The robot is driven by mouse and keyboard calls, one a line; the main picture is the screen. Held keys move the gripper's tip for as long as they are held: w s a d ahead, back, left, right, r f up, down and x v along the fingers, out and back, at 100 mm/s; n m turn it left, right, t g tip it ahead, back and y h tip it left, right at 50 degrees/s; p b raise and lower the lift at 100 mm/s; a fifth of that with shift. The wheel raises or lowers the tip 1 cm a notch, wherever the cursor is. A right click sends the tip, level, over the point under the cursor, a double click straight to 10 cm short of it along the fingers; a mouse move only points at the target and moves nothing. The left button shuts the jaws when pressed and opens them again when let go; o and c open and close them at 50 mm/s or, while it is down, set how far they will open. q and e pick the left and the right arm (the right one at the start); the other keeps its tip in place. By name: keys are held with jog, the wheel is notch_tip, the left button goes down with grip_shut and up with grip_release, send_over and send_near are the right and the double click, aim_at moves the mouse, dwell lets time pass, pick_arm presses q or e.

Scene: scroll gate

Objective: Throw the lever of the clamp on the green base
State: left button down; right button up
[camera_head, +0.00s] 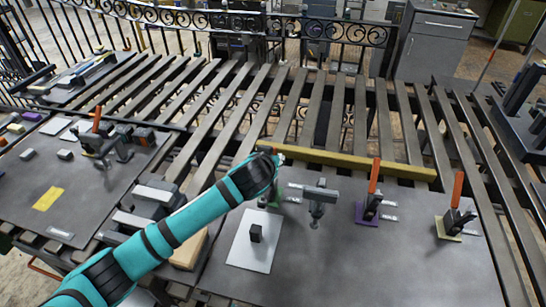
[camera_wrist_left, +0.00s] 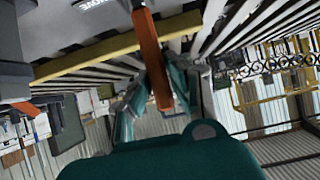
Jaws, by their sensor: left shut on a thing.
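The clamp on the green base (camera_head: 274,203) stands at the middle of the near metal table, mostly hidden behind my left wrist. A grey bar with a vertical spindle (camera_head: 317,210) shows right of the wrist; it appears to be part of this clamp. My left gripper (camera_head: 274,160) is over the clamp, its fingers mostly hidden in the head view. In the left wrist view, the orange lever (camera_wrist_left: 150,50) runs between the two teal fingers of the left gripper (camera_wrist_left: 158,82), which is shut on it. My right gripper is in neither view.
Clamps with upright orange levers stand to the right on a purple base (camera_head: 367,216) and a yellow base (camera_head: 447,230). A yellow bar (camera_head: 350,165) lies behind. Another clamp (camera_head: 97,142) stands on the left table.

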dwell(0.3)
pick_arm(q)
jog(key=c, duration=1.2)
grip_release()
jog(key=shift+c, duration=0.2)
jog(key=shift+s, duration=0.1)
jog(key=v, duration=1.2)
